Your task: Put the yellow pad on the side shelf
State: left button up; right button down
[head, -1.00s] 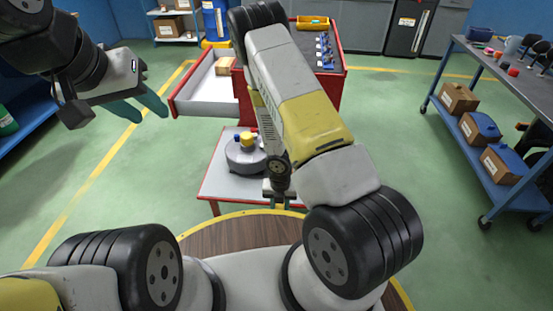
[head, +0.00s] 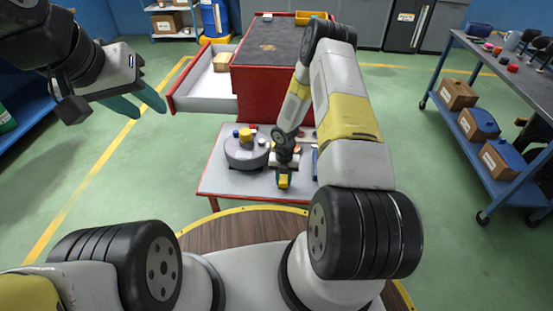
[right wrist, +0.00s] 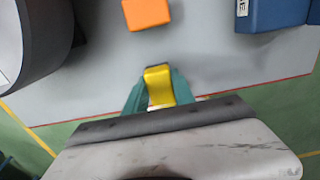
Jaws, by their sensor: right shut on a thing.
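The yellow pad (right wrist: 158,84) is between the teal fingertips of my right gripper (right wrist: 157,100) in the right wrist view. In the head view, the right gripper (head: 284,180) holds the yellow pad (head: 284,182) over the front part of a low grey shelf with a red edge (head: 232,186), which looks like the side shelf. I cannot tell whether the pad touches the surface. My left gripper (head: 138,104) is open and empty at upper left, away from the shelf.
A round grey device (head: 245,153) with yellow and blue knobs stands left of the right gripper. An orange block (right wrist: 146,13) and a blue box (right wrist: 272,14) lie beyond it. A red cabinet (head: 267,75) with an open drawer (head: 203,97) stands behind. A blue cart (head: 495,160) is at right.

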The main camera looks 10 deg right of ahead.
jog(key=shift+f, duration=0.65)
jog(key=shift+f, duration=0.15)
jog(key=c, duration=1.1)
grip_release()
jog(key=shift+o, duration=0.2)
